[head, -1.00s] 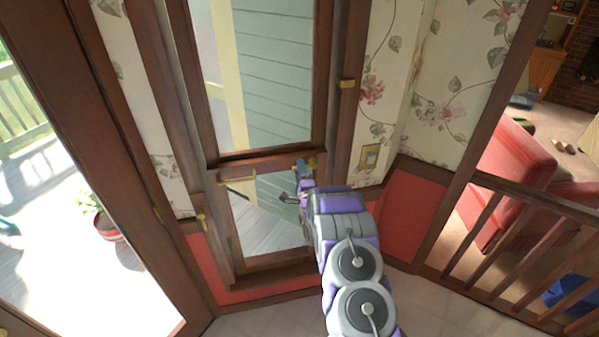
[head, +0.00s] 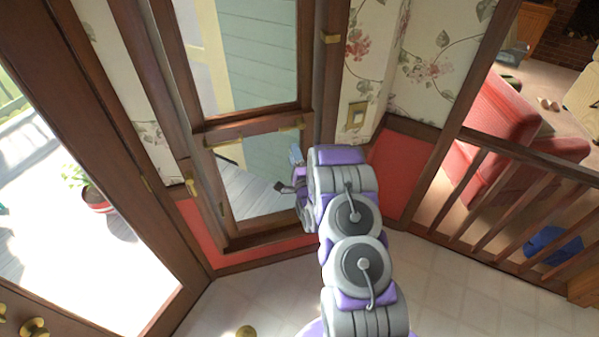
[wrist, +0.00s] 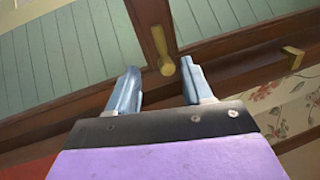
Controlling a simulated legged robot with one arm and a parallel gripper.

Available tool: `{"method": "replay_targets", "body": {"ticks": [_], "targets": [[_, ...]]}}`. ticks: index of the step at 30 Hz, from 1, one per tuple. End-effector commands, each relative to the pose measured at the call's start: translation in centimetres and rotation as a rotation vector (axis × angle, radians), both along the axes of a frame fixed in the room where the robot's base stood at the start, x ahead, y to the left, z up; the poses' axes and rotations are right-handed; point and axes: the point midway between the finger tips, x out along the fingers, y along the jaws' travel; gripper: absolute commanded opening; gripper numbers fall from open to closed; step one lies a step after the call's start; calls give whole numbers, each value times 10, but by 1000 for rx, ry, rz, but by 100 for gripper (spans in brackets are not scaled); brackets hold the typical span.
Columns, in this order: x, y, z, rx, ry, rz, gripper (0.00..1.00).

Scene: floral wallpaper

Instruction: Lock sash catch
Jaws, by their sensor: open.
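The window's brown meeting rail (head: 250,128) carries a small brass fitting near its right end (head: 292,123), and another brass piece (head: 228,140) shows near its left end. In the wrist view a brass catch (wrist: 163,50) sits on the rail, beyond and between my fingertips, apart from them; its locked state cannot be told. My gripper (wrist: 158,80) is open and empty, with both blue-grey fingers pointing at the rail. In the head view my gripper (head: 296,156) is just below the rail's right end, partly hidden by my arm.
A brass piece (head: 332,38) sits on the right window frame, also in the wrist view (wrist: 292,57). A light switch plate (head: 356,115) is on the floral wall. A wooden railing (head: 500,200) stands right, an open doorway with a potted plant (head: 95,195) left. Tiled floor lies below.

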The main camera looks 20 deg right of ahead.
Motion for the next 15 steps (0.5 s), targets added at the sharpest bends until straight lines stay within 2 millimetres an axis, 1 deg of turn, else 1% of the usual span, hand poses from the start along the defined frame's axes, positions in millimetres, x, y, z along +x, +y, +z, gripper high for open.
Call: {"method": "replay_targets", "body": {"ticks": [1, 6, 11, 15], "targets": [[-10, 1, -3, 3, 3, -2, 51], [-37, 4, -10, 5, 1, -5, 51], [-46, 2, -16, 2, 12, -7, 51], [-54, 4, -18, 3, 11, -5, 51]]}}
